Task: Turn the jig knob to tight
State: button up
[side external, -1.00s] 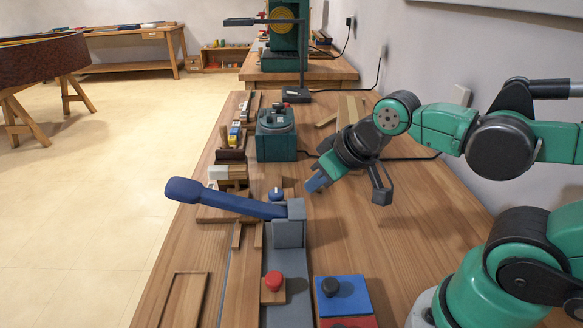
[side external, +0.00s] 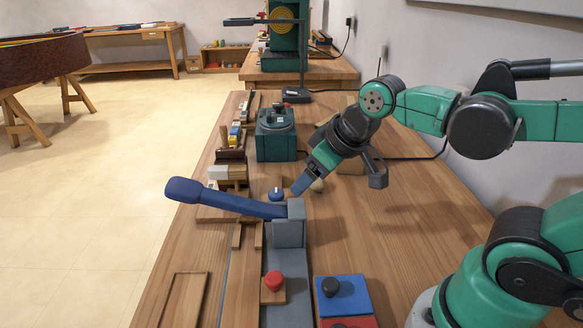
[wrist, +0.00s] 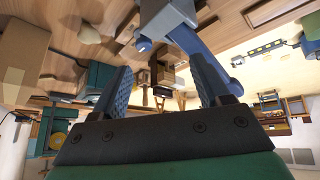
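The jig knob (side external: 277,194) is a small round blue knob with a pale mark on top, in the side view just behind the blue lever. Its base is partly hidden by the lever. It also appears as a blue knob (wrist: 144,44) in the wrist view, beyond the fingertips. My gripper (side external: 298,187) is just right of the knob in the side view, tilted down to the left, with no clear contact. The wrist view shows its two blue fingers (wrist: 161,66) spread wide with nothing held between them.
The long blue lever (side external: 225,202) and its grey block (side external: 289,230) stand right in front of the knob. A green box (side external: 276,143) is behind. A red knob (side external: 273,281) and black knob (side external: 330,287) sit nearer. The table's right side is mostly clear.

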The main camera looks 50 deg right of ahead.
jog(key=w+d+n+g, duration=0.2)
jog(key=w+n+g, duration=0.1)
jog(key=w+n, duration=0.35)
jog(key=n+g, duration=0.3)
jog(key=n, duration=0.2)
send_over(276, 192)
notch_tip(276, 192, down, 5)
jog(key=shift+s+f, duration=0.15)
jog(key=shift+f+n, duration=0.35)
jog(key=shift+f, duration=2.65)
grip_shut()
